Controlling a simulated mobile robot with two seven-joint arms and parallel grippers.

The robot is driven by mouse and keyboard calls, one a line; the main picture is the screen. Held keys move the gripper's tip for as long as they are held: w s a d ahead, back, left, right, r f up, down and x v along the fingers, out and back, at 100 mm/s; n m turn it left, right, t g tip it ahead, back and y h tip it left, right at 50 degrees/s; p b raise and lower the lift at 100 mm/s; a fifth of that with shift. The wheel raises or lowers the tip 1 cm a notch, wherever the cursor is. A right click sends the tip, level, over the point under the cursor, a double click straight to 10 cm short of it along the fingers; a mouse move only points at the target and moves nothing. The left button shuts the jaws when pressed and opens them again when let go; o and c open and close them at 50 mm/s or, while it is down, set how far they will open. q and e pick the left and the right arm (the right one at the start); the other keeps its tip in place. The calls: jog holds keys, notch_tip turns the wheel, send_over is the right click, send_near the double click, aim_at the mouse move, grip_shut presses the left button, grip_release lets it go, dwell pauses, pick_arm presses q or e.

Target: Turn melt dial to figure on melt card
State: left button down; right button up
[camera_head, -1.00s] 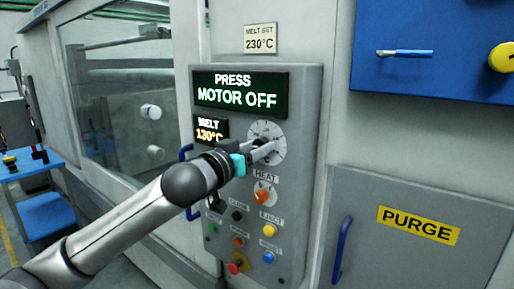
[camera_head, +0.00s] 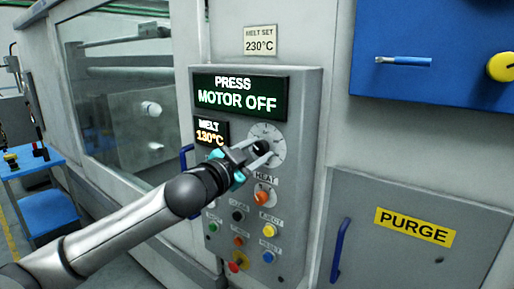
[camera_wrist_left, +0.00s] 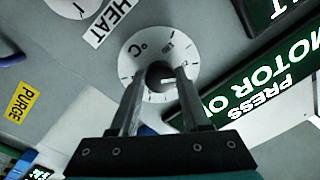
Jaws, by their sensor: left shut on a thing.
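The melt dial (camera_head: 277,145) is a round pale disc with a dark knob on the press panel, right of the MELT readout (camera_head: 211,132). The readout shows 130°C. The melt card (camera_head: 261,40) above the panel reads MELT SET 230°C. My left gripper (camera_head: 261,149) is shut on the dial's knob, one finger on each side. In the left wrist view the dial (camera_wrist_left: 148,47) shows tick marks and a °C sign, and the fingers hide part of it. A pale pointer mark shows on the knob (camera_wrist_left: 160,72). My right gripper is not in view.
The HEAT switch (camera_head: 262,198) is just below the dial, with several coloured buttons under it. The PRESS MOTOR OFF display (camera_head: 240,94) is just above. A blue panel (camera_head: 435,85) with a lever and yellow knob and the PURGE door (camera_head: 412,252) are at right.

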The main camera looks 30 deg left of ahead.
pick_arm(q)
jog(key=m+p, duration=0.1)
jog(key=m, duration=0.3)
jog(key=shift+m, duration=0.4)
jog(key=m+p, duration=0.1)
jog(key=m, duration=0.4)
jog(key=shift+h, duration=0.3)
jog(key=m+p, duration=0.1)
jog(key=m, duration=0.3)
jog(key=shift+m+h, duration=0.3)
jog(key=shift+h, duration=0.1)
jog(key=shift+a+m+p, duration=0.1)
jog(key=shift+m+p, duration=0.25)
jog(key=shift+m, duration=1.45)
jog(key=shift+c, duration=1.8)
grip_release()
jog(key=shift+f, duration=0.1)
